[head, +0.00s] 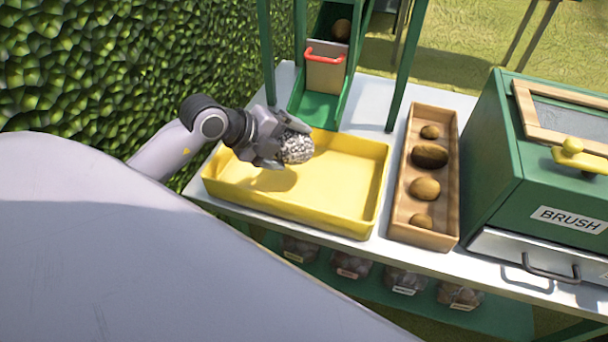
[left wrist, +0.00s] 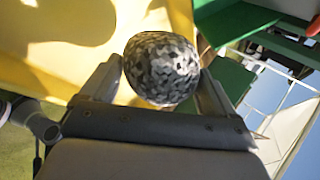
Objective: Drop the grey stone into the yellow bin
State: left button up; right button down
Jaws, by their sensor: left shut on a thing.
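The grey stone (head: 296,148) is speckled grey and rounded. My left gripper (head: 283,150) is shut on it and holds it above the left part of the yellow bin (head: 345,210). The bin is a shallow open tray on the white table, and its visible floor is empty, with a shadow on it. In the left wrist view the stone (left wrist: 162,68) sits between both fingers, with the yellow bin behind it. My right gripper is in neither view.
A wooden tray (head: 425,236) with several brown potato-like lumps stands right of the bin. A green chute (head: 320,110) with a red-handled gate (head: 325,70) stands behind it. A green box labelled BRUSH (head: 490,170) is at the right. A hedge (head: 130,70) is at the left.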

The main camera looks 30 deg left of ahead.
aim_at(277, 157)
pick_arm(q)
jog(key=shift+f+b, duration=1.7)
jog(key=shift+f, duration=0.15)
jog(key=o, duration=1.5)
jog(key=shift+s+f, duration=0.1)
jog(key=shift+f, duration=0.1)
jog(key=shift+v, duration=3.65)
jog(key=shift+d+r, duration=0.1)
